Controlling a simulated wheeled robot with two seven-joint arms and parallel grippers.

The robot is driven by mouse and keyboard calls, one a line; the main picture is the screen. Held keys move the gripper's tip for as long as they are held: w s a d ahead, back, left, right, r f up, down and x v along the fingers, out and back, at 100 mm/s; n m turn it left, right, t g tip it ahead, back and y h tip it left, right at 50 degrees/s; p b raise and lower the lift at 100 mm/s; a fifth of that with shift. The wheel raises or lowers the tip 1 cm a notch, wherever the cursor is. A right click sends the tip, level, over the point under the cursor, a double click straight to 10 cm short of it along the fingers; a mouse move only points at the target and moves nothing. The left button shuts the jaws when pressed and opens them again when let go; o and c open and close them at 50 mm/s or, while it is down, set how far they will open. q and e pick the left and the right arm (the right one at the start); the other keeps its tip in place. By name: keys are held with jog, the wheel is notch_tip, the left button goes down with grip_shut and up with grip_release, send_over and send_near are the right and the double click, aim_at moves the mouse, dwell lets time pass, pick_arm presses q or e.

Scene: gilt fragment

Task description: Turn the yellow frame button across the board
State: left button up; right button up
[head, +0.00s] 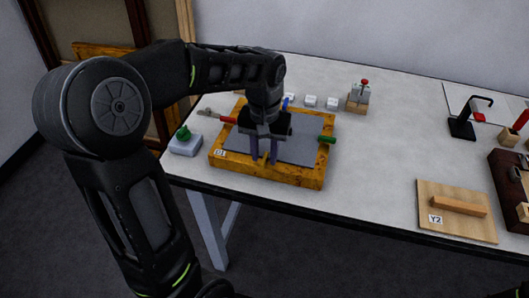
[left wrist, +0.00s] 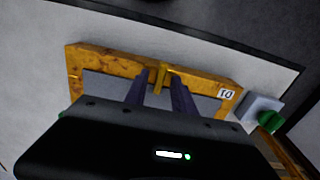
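The yellow frame (head: 310,178) lies on the table with a grey board (head: 285,152) in it. In the left wrist view, the yellow frame button (left wrist: 160,79) is a small bar at the middle of the frame's near rail (left wrist: 115,62), its inner end reaching over the board's edge. My left gripper (head: 264,160) points down over this rail. In the left wrist view its two dark fingers (left wrist: 160,90) stand apart, one on each side of the button. I cannot tell whether either touches it. My right gripper is in neither view.
A green-knobbed grey block (head: 185,143) stands left of the frame. Red (head: 228,120) and green (head: 326,139) handles lie at its sides. Small white blocks (head: 310,101) and a red-topped device (head: 360,93) are behind. A wooden board (head: 460,225) lies at right; the table between is clear.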

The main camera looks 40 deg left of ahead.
aim_at(264, 158)
pick_arm(q)
notch_tip(264, 158, up, 8)
jog(key=shift+f, duration=0.1)
dwell(0.6)
dwell(0.4)
